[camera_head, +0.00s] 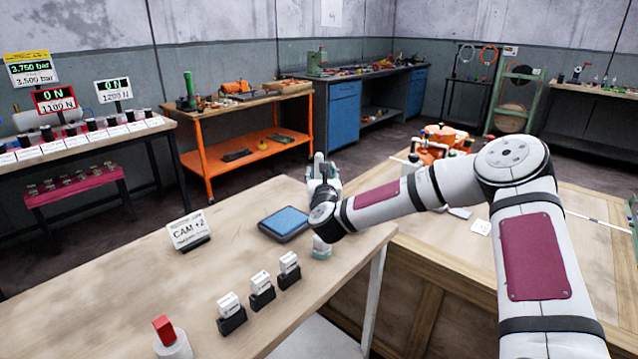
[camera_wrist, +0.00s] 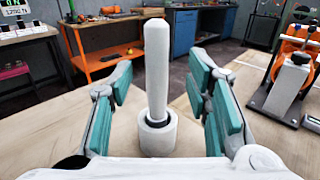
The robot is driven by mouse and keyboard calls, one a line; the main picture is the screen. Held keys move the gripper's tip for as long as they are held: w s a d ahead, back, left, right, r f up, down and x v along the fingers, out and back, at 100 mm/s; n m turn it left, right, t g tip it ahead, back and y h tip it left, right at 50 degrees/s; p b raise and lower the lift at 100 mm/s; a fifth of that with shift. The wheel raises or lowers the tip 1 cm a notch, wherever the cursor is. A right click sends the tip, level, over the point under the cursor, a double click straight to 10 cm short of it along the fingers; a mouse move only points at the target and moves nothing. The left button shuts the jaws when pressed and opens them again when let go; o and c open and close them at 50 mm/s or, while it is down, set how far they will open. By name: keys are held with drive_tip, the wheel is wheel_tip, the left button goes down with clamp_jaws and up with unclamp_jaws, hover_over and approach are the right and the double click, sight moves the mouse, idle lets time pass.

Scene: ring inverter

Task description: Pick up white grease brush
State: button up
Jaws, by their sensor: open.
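The white grease brush (camera_wrist: 157,68) stands upright in a white round holder (camera_wrist: 158,136) in the wrist view. My gripper (camera_wrist: 160,95) is open, with one teal-padded finger on each side of the brush and a visible gap at both sides. In the head view my gripper (camera_head: 322,185) is at the right end of the wooden table (camera_head: 130,285). There the brush top (camera_head: 319,158) shows above the gripper, and part of the holder (camera_head: 321,249) shows below. My wrist hides most of the brush in that view.
A blue pad in a dark tray (camera_head: 285,222) lies left of my gripper. A "CAM +2" sign (camera_head: 188,231), several small labelled blocks (camera_head: 261,290) and a red-topped white piece (camera_head: 170,338) stand on the same table. A wooden bench with an orange device (camera_head: 437,145) is to the right.

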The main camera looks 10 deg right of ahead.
drive_tip(key=w, duration=0.4)
drive_tip(key=shift+w+d, duration=0.15)
drive_tip(key=shift+w, duration=0.05)
clamp_jaws()
